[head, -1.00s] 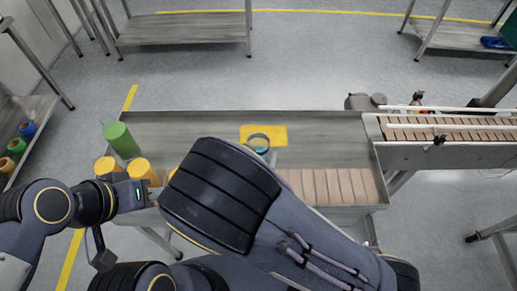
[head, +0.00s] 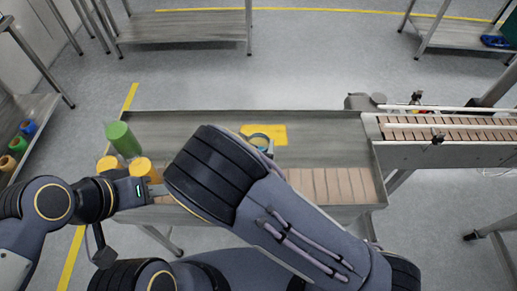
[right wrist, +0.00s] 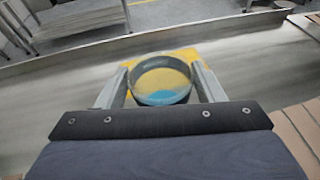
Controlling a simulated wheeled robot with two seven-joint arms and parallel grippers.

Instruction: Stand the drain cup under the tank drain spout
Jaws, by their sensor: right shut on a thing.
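The drain cup appears to be the round grey-blue cup (head: 260,142) over the yellow patch (head: 279,132) on the metal table. In the right wrist view the cup (right wrist: 161,80) shows a dark rim, a yellowish inside and a blue area low down. My right gripper (right wrist: 163,84) is shut on it, one finger on each side. I cannot tell whether the cup touches the table. My left gripper (head: 157,191) is at the table's left end beside the yellow containers; its fingers are partly hidden by my right arm. I cannot make out the tank or its drain spout.
A green bottle (head: 123,139) and two yellow containers (head: 142,168) stand at the table's left end. A slatted conveyor (head: 460,132) joins on the right. A brown slatted strip (head: 335,186) lies at the front right.

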